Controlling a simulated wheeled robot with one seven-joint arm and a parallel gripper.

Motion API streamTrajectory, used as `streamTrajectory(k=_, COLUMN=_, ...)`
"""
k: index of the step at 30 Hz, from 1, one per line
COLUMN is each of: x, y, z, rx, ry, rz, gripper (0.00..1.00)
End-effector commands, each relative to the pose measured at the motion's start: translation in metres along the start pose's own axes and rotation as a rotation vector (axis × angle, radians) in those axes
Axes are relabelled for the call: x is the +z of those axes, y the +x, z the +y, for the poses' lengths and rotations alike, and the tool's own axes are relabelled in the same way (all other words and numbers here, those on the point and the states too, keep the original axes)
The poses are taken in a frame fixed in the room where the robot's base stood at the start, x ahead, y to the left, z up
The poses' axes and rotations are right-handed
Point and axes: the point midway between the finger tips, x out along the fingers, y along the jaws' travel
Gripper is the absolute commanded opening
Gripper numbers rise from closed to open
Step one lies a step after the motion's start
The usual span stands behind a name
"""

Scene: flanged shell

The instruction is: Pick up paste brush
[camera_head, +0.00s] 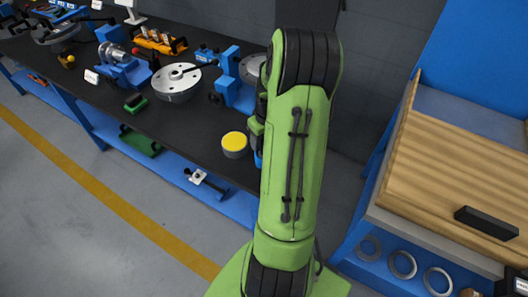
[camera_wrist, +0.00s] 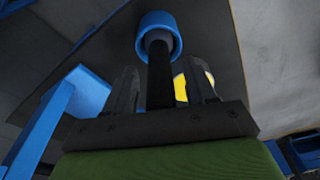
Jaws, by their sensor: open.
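In the wrist view a dark, straight handle, which looks like the paste brush (camera_wrist: 160,75), stands in a round blue pot (camera_wrist: 151,22). The brush's lower end is hidden inside the pot. My gripper (camera_wrist: 158,82) is open, with one finger on each side of the handle. I cannot tell whether either finger touches it. In the head view my green arm hides the gripper and the brush; only a sliver of blue shows beside the arm, perhaps the pot.
A tin with a yellow top (camera_head: 234,141) stands close by on the dark bench top (camera_head: 185,118). A blue fixture (camera_head: 232,85) and a round grey flanged part (camera_head: 177,84) stand farther back. A wooden-topped cart (camera_head: 440,165) is on the right.

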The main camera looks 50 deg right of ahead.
Motion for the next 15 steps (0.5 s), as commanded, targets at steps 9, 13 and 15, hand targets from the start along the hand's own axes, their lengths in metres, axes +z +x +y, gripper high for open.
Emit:
streamTrajectory(k=9, x=-0.0003, y=-0.0015, z=0.0, rx=0.001, ry=0.0, rz=0.001, gripper=0.31)
streamTrajectory(k=13, x=-0.0004, y=-0.0016, z=-0.0001, rx=0.0, ry=0.0, rz=0.001, gripper=0.11)
streamTrajectory(k=15, x=-0.0004, y=-0.0016, z=-0.0001, rx=0.0, ry=0.0, rz=0.001, gripper=0.0)
